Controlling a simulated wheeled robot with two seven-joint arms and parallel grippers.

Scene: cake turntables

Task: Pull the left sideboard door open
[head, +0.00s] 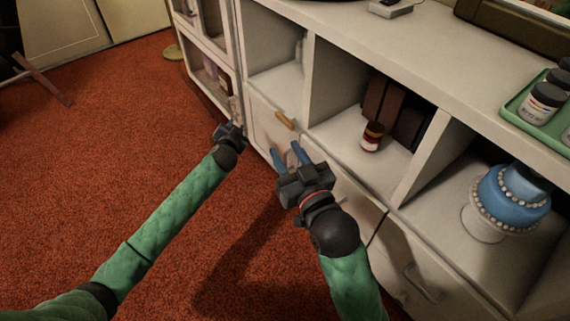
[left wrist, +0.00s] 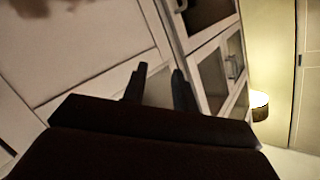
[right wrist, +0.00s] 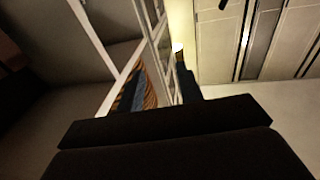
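The left sideboard door (head: 263,129) is a pale panel below the open shelves in the head view. My right gripper covers part of it, and I cannot tell whether it stands ajar. A short wooden handle (head: 285,120) shows near its upper edge. My right gripper (head: 288,154) is in front of the door, below the handle, with its blue fingers apart; they also show in the right wrist view (right wrist: 158,88). My left gripper (head: 235,112) is at the left end of the sideboard, beside a white cabinet. Its fingers are apart in the left wrist view (left wrist: 158,85).
The sideboard shelves hold dark books (head: 386,110), a small jar (head: 372,137) and a blue cake (head: 510,198) on a stand. A green tray (head: 515,112) with jars is on top. A glazed white cabinet (head: 211,65) stands at the left. Red carpet (head: 140,190) is open floor.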

